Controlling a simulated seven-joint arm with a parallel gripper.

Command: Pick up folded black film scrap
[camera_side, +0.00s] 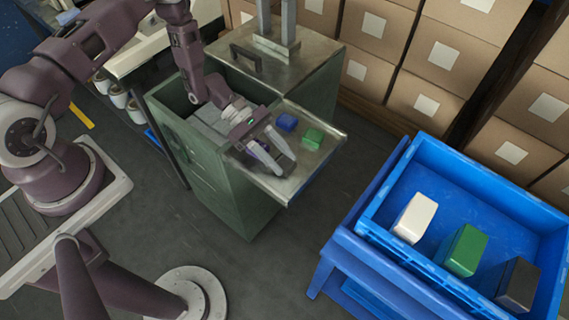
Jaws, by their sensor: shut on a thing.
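My gripper (274,158) reaches down over the metal shelf at the front of the green cabinet. Its pale fingers are shut on a small dark thing between them. That thing is mostly hidden by the fingers; it fits the folded black film scrap, but its shape and folds cannot be made out. Whether it touches the shelf cannot be told. A blue piece (287,122) and a green piece (313,137) lie on the shelf, just behind and to the right of the fingers.
The metal shelf (277,189) juts from the green cabinet (215,190). A blue crate (412,254) at the lower right holds a white block (414,217), a green block (462,250) and a black block (518,284). Cardboard boxes (432,59) line the back. Floor is clear between cabinet and crate.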

